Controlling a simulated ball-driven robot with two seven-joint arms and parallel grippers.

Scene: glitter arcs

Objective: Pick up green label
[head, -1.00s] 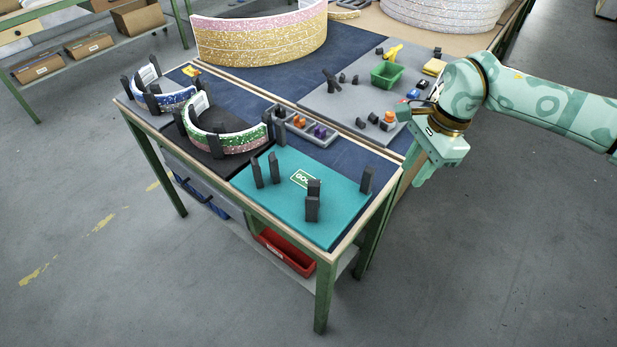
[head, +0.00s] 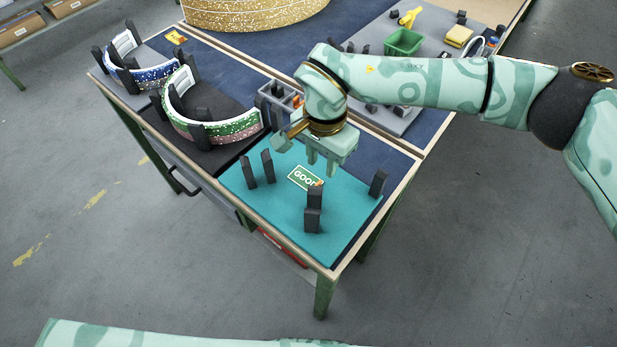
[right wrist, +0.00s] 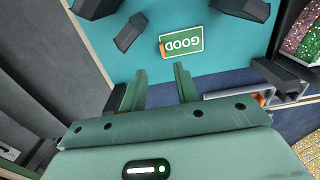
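The green label (head: 304,178) has a white border and the word GOOD. It lies flat on the teal mat (head: 262,206) at the near end of the table. It also shows in the right wrist view (right wrist: 181,41), just beyond the fingertips. My right gripper (head: 321,170) is above the mat, close to the label's far side. In the right wrist view my right gripper (right wrist: 158,78) has its two fingers apart with nothing between them. In the head view my left gripper is not visible.
A grey compartment tray (head: 283,97) is behind the gripper. Curved glitter arcs (head: 215,130) stand to the left.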

